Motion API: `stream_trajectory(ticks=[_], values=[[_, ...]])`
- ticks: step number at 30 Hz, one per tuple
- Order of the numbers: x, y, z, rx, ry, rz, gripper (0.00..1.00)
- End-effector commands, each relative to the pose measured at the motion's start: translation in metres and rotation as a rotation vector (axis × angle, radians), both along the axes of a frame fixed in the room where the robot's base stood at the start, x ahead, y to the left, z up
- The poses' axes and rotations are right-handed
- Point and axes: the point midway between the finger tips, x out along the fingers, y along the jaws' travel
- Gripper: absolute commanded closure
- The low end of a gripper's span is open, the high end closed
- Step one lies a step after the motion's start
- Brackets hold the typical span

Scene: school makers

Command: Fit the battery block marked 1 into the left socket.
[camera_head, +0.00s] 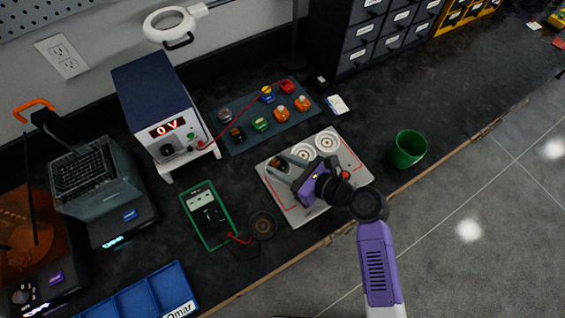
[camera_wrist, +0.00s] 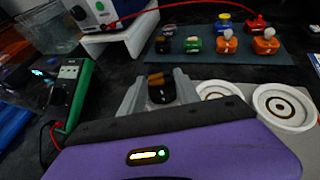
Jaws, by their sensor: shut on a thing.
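My gripper (camera_head: 284,167) is shut on a dark block with a copper-brown top, the held battery block (camera_wrist: 161,92); no number is readable on it. In the head view the block (camera_head: 277,162) is over the left part of a pale board (camera_head: 327,204) with a red outline. Two round white sockets show on the board: a left one (camera_head: 303,151) and a right one (camera_head: 326,141). The block is to the left of both. In the wrist view the left socket (camera_wrist: 218,90) is partly hidden by my gripper. Whether the block touches the board cannot be told.
A blue-grey mat (camera_head: 238,149) behind the board holds several coloured blocks. A power supply (camera_head: 158,108) reading 0 V stands at back left, with a red lead. A green-edged meter (camera_head: 208,215) lies left, and a green cup (camera_head: 408,148) stands right. A red button (camera_head: 345,174) is on the board.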

Motion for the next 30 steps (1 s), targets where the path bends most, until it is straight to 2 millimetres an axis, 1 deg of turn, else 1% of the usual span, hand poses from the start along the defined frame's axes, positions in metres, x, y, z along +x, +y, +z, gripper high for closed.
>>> stream_trajectory(ticks=[13,14,15,24,30], values=[[0.0003,0.0,-0.0087,0.0,0.0,0.0,1.0],[0.0003,0.0,-0.0082,-0.001,-0.001,0.0,0.58],[0.0003,0.0,-0.008,-0.001,-0.001,0.0,0.53],[-0.0003,-0.0005,-0.0077,0.0,0.0,0.0,0.53],[-0.0066,-0.0095,-0.001,0.0,0.002,-0.002,0.53]])
